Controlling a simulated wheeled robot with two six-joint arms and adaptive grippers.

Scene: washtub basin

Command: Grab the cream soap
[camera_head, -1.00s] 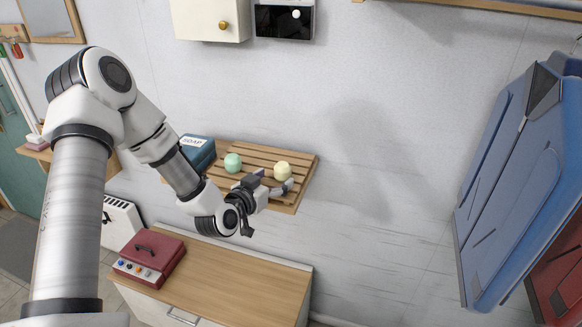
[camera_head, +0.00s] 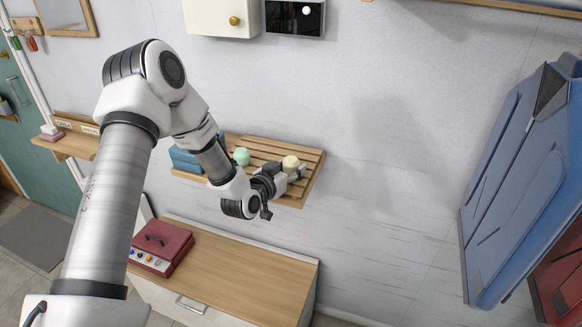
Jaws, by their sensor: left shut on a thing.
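The cream soap (camera_head: 290,162) is a pale round ball above the right part of the slatted wooden shelf (camera_head: 315,172). My left gripper (camera_head: 293,169) reaches in from the left and is shut on the cream soap. Its fingers cover the ball's lower part, so I cannot tell whether the ball still touches the slats. My right gripper is not in view.
A mint-green ball (camera_head: 242,156) sits on the shelf to the left, close to my gripper. A blue soap box (camera_head: 186,160) is at the shelf's left end, partly behind my arm. Below is a wooden-topped cabinet (camera_head: 235,272) with a red case (camera_head: 160,246).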

